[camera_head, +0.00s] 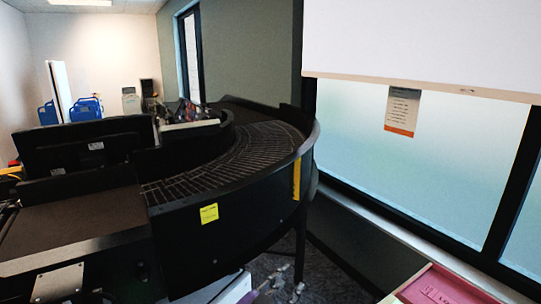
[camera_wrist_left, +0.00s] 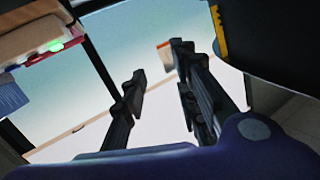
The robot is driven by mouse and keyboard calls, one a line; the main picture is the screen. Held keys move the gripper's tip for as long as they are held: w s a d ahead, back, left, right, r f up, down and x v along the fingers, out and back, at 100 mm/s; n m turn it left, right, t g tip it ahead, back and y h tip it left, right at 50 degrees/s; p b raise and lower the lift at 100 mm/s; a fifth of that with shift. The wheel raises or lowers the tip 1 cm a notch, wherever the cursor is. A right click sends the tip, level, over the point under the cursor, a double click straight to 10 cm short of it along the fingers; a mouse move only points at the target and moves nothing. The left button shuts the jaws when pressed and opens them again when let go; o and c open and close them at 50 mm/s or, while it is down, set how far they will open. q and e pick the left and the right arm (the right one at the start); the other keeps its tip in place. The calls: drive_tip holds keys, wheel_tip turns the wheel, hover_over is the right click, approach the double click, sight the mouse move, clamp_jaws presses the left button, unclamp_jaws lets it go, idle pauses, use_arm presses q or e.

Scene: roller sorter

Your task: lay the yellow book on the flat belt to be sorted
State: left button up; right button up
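The flat belt (camera_head: 70,218) is the dark, level stretch at the left of the head view, leading into the curved roller section. I cannot make out a yellow book in either view; the yellow patch on the curve's outer wall looks like a label. My left gripper (camera_head: 284,282) is low in the head view, below and outside the curve, and partly hidden by the frame edge. In the left wrist view my left gripper (camera_wrist_left: 158,68) has its fingers apart with nothing between them. My right gripper is in neither view.
The curved roller conveyor (camera_head: 235,160) has a high black outer wall with a yellow label (camera_head: 209,213) and a yellow strip (camera_head: 297,180). A pink tray (camera_head: 450,281) is at the bottom right, below the window (camera_head: 440,160). A black monitor-like panel (camera_head: 85,145) stands behind the belt.

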use_arm(q)
drive_tip(key=s+a+f+n+g+y, duration=0.1)
drive_tip(key=s+a+f+n+y, duration=0.2)
drive_tip(key=s+a+f, duration=0.45)
drive_tip(key=s+a+f+n+y, duration=0.35)
drive_tip(key=a+f, duration=0.55)
drive_tip(key=f, duration=0.3)
drive_tip(key=s+a+f+n+g+y, duration=0.1)
drive_tip(key=s+a+f+g, duration=0.1)
drive_tip(key=s+f, duration=0.3)
drive_tip(key=s+a+f+g+y, duration=0.1)
drive_tip(key=s+a+f, duration=0.3)
drive_tip(key=s, duration=0.9)
drive_tip(key=shift+s+a+f+n+g, duration=0.2)
drive_tip(key=shift+f+n+g, duration=0.2)
drive_tip(key=shift+f, duration=0.5)
drive_tip(key=shift+w+d, duration=0.1)
drive_tip(key=shift+d, duration=0.05)
